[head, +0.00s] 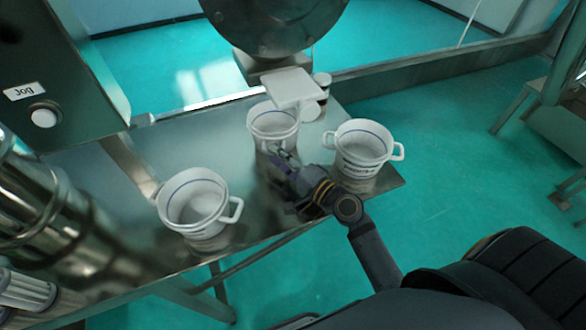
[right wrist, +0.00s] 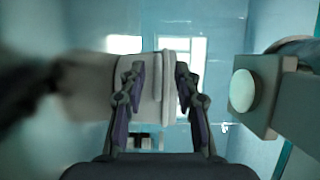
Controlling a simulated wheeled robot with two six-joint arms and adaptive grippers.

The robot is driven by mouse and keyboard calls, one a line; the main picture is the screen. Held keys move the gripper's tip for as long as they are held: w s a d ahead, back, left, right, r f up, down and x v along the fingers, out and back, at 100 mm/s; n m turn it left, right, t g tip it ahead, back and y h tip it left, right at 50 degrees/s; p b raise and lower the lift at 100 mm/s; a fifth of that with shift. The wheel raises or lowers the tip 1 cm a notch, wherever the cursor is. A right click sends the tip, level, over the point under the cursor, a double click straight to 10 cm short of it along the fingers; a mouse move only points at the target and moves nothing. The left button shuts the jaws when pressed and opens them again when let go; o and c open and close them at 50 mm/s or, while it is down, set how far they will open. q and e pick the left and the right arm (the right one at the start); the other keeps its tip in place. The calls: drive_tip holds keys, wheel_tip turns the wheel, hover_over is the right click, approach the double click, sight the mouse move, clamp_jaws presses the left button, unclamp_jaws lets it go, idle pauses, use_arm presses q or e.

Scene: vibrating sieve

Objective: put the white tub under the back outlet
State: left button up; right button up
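Three white tubs with handles and a blue line inside the rim stand on a metal table: a back tub (head: 272,121), a right tub (head: 361,150) and a front-left tub (head: 195,205). I cannot tell which the task means. My right gripper (head: 284,158) is at the near side of the back tub, by its handle. In the right wrist view, the fingers (right wrist: 160,82) stand apart on both sides of pale upright parts of a tub (right wrist: 154,85); firm contact is not clear. A white square piece (head: 291,87) is above the back tub's rear edge; I cannot tell whether it is an outlet. My left gripper is not in view.
The metal table (head: 235,250) has bare room between the front-left tub and my right gripper. A panel with a Jog button (head: 43,118) and metal cylinders (head: 60,215) are at the left.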

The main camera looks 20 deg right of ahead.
drive_tip(key=v, duration=0.2)
drive_tip(key=b+v, duration=0.1)
drive_tip(key=v, duration=0.1)
drive_tip(key=b+v, duration=0.1)
drive_tip(key=v, duration=0.2)
drive_tip(key=shift+f, duration=0.25)
drive_tip(key=shift+s+d+b, duration=0.35)
drive_tip(key=shift+s+b, duration=0.25)
drive_tip(key=shift+s+d+r, duration=0.1)
drive_tip(key=shift+s+r, duration=0.1)
drive_tip(key=shift+s, duration=0.2)
